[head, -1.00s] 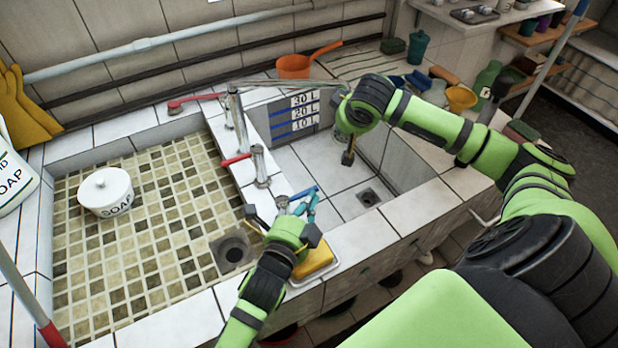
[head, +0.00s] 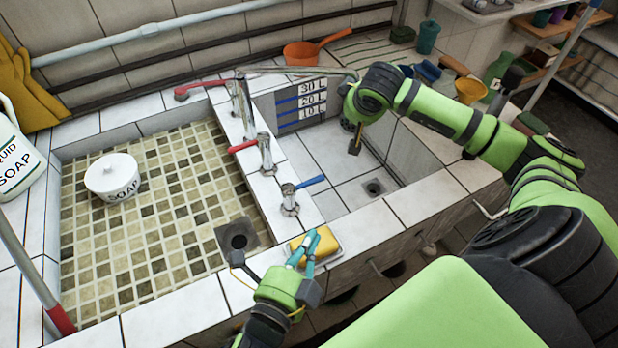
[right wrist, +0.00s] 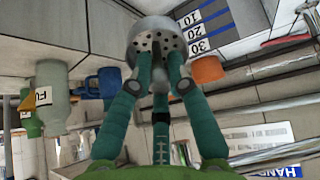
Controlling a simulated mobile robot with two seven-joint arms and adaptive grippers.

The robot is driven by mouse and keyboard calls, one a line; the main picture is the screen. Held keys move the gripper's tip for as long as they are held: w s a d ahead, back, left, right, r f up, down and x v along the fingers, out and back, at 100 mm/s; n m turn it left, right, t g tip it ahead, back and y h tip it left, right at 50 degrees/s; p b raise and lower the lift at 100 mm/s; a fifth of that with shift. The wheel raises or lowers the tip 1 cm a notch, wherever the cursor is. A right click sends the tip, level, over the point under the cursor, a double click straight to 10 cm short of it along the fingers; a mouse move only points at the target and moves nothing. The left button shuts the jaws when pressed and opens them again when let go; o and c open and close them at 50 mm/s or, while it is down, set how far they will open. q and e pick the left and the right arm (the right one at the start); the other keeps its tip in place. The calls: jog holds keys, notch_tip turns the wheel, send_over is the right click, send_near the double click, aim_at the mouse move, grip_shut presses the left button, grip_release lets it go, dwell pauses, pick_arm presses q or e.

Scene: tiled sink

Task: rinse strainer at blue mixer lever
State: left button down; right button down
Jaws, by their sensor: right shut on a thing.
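The blue mixer lever (head: 312,181) sits on a chrome valve (head: 290,200) on the tiled ledge and points right. My left gripper (head: 313,238) is in front of and below it, apart from it, with its teal fingertips close together over the yellow sponge. I cannot tell whether they meet. My right gripper (right wrist: 160,80) is shut on the metal strainer (right wrist: 155,35), whose perforated face shows in the right wrist view. In the head view, my right wrist mostly hides the strainer above the right basin (head: 345,160). No water stream is visible.
A spout (head: 290,70) reaches over the right basin, which has a drain (head: 373,187) and litre marks. A red lever (head: 243,146) is left of the blue one. The yellow sponge (head: 328,243) is on the front ledge. A soap pot (head: 113,178) stands in the left basin.

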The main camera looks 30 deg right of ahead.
pick_arm(q)
jog(key=shift+f, duration=0.3)
jog(key=shift+f+b, duration=0.65)
jog(key=shift+b, duration=0.3)
pick_arm(e)
jog(key=s+a, duration=0.4)
jog(key=s, duration=0.3)
jog(key=shift+r, duration=0.1)
dwell(0.6)
pick_arm(q)
jog(key=shift+r, duration=0.15)
pick_arm(e)
jog(key=s+a+r, duration=0.2)
jog(key=s+r, duration=0.2)
jog(key=shift+s+a, duration=0.15)
jog(key=shift+a, duration=0.15)
jog(key=shift+f, duration=0.1)
dwell(1.1)
